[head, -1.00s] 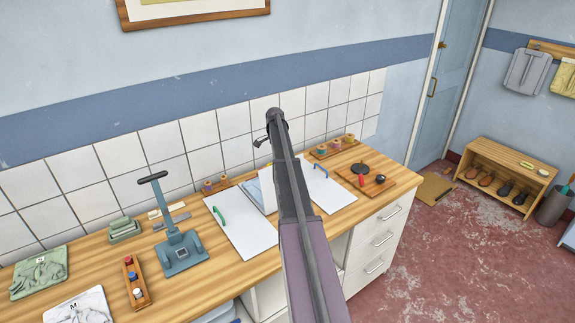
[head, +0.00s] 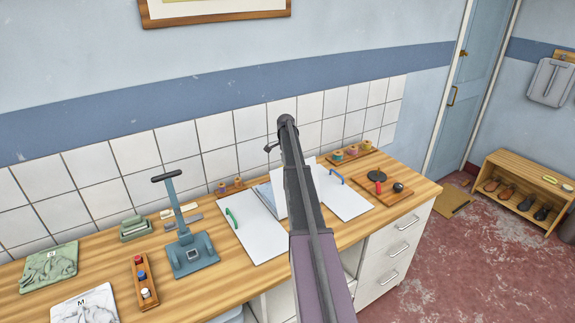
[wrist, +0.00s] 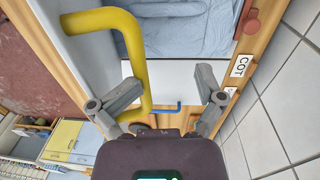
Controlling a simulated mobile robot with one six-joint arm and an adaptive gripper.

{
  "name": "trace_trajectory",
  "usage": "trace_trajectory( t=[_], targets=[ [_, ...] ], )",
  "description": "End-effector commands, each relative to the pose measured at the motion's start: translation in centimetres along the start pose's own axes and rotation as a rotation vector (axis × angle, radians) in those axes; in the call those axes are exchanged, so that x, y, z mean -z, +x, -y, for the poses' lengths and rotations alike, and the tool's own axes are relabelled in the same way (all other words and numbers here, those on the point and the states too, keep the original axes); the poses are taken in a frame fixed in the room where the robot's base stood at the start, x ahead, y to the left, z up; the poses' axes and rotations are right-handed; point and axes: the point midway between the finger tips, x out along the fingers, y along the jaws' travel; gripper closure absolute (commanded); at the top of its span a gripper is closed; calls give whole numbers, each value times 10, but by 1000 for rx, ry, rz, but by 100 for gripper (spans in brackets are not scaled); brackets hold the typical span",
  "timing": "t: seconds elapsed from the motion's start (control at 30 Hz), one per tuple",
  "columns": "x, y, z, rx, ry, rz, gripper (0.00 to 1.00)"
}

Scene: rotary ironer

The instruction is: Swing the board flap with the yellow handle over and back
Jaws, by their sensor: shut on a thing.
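The yellow handle (wrist: 135,45) is large in the wrist view, fixed at its upper end to a pale board flap (wrist: 88,50). My gripper (wrist: 165,92) is around the lower part of the handle, with its fingers on either side; the exact contact is partly hidden. In the head view the white flap (head: 279,188) stands raised and tilted, mostly behind my arm. My gripper and the yellow handle are hidden there. Blue folded cloth (wrist: 190,30) lies beside the flap on the board.
A white panel with a green handle (head: 232,218) lies left of the flap, and one with a blue handle (head: 337,176) lies right. A blue press (head: 190,252) stands further left. The tiled wall (head: 130,165) is close behind.

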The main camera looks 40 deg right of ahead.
Motion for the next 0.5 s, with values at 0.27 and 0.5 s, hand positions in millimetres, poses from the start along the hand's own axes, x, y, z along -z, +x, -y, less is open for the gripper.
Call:
trace_trajectory(
  t=[0.27,0.5],
  targets=[
    [0,-1,6,6,-3,1,47],
    [1,0,14,6,-3,1,46]
  ],
)
